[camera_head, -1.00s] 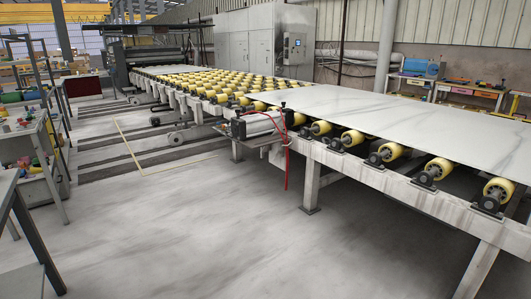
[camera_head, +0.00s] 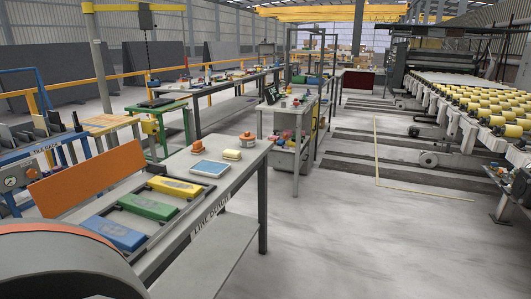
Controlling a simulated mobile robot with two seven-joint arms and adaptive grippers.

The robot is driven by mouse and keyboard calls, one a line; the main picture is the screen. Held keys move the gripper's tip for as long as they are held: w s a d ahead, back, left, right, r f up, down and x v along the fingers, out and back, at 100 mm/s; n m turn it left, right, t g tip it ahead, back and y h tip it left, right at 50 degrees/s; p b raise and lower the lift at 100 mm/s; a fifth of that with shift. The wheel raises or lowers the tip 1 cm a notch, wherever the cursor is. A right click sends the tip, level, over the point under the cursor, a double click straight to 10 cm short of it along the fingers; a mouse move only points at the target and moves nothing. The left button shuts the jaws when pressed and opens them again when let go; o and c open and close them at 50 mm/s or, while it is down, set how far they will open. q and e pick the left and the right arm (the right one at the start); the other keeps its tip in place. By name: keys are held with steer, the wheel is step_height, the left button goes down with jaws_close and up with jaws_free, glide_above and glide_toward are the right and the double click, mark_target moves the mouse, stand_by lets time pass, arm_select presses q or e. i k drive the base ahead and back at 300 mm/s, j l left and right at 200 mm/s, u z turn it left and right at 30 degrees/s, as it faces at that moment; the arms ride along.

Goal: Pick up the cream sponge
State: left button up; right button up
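A small cream block (camera_head: 232,154), which looks like the cream sponge, lies on the grey workbench (camera_head: 190,160) at the left. A yellowish layer shows beneath or beside it; I cannot tell if that is part of it. It sits between a blue-topped tray (camera_head: 210,168) and an orange round item (camera_head: 247,139). Neither of my grippers is in view.
On the same bench lie yellow (camera_head: 175,186), green (camera_head: 148,205) and blue (camera_head: 114,233) blocks in a rack. A large rounded grey object (camera_head: 60,268) fills the lower left corner. Open floor (camera_head: 350,235) lies right of the bench, with the roller conveyor (camera_head: 470,105) beyond.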

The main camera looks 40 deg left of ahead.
mark_target(227, 154)
steer(key=i+u, duration=0.45)
steer(key=i, duration=0.15)
steer(key=i+l+u, duration=0.15)
steer(key=i+u, duration=0.25)
steer(key=i, duration=0.2)
steer(key=i+u, duration=0.4)
steer(key=i+l+u, duration=0.1)
steer(key=u, duration=0.3)
steer(key=i+l+u, duration=0.2)
steer(key=u, duration=0.2)
steer(key=i+l, duration=0.05)
steer(key=i, duration=0.05)
